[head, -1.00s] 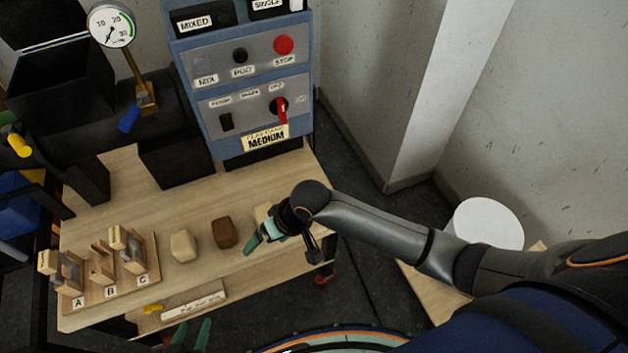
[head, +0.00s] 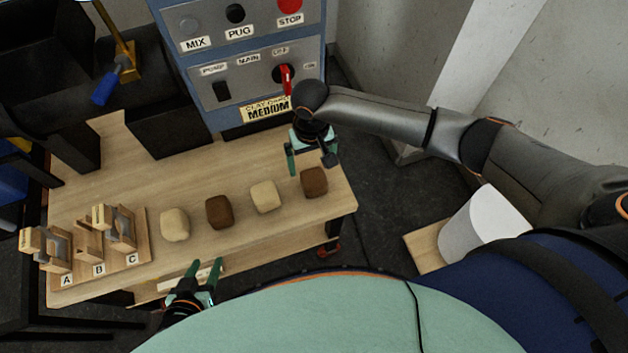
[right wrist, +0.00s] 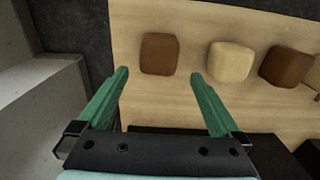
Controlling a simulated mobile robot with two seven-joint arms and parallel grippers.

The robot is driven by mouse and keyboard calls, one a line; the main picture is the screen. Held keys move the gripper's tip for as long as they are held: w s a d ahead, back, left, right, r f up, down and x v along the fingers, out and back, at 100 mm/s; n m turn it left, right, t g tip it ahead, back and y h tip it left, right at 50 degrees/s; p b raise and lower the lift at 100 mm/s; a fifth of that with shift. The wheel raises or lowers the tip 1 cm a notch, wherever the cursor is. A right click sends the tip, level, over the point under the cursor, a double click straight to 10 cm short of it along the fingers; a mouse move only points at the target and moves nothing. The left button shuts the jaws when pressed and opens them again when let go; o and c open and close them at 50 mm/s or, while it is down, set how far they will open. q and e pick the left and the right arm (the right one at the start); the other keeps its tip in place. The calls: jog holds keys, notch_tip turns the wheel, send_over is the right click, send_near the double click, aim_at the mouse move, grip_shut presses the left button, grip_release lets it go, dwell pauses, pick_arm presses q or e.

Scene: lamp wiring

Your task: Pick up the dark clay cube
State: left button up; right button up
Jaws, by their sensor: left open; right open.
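Four clay cubes stand in a row on the table. Two are brown: a darker one (head: 219,212) second from left, and a slightly redder one (head: 314,181) at the right end. Two are pale: one (head: 174,225) at the left end and one (head: 264,196) between the browns. My right gripper (head: 311,156) is open and empty, just behind the right-end brown cube. In the right wrist view that cube (right wrist: 159,54) lies ahead, centred between the finger lines, not gripped. My left gripper (head: 204,270) is open and empty at the table's front edge.
A wooden rack (head: 140,254) labelled A, B, C stands at the table's left. A blue control panel (head: 240,60) with a red switch rises behind the table. A white cylinder (head: 470,230) stands off to the right. Bare tabletop lies behind the cubes.

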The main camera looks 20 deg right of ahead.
jog(key=shift+s+d+f+b, duration=0.1)
jog(key=shift+f+b, duration=0.05)
jog(key=shift+f, duration=0.9)
jog(key=shift+s+f+b, duration=0.15)
jog(key=shift+f+b, duration=0.05)
jog(key=shift+f, duration=0.85)
jog(key=shift+s+d+f+b, duration=0.1)
jog(key=shift+f+b, duration=0.05)
jog(key=shift+f, duration=0.9)
jog(key=shift+c, duration=0.2)
grip_shut()
jog(key=shift+a+r, duration=0.1)
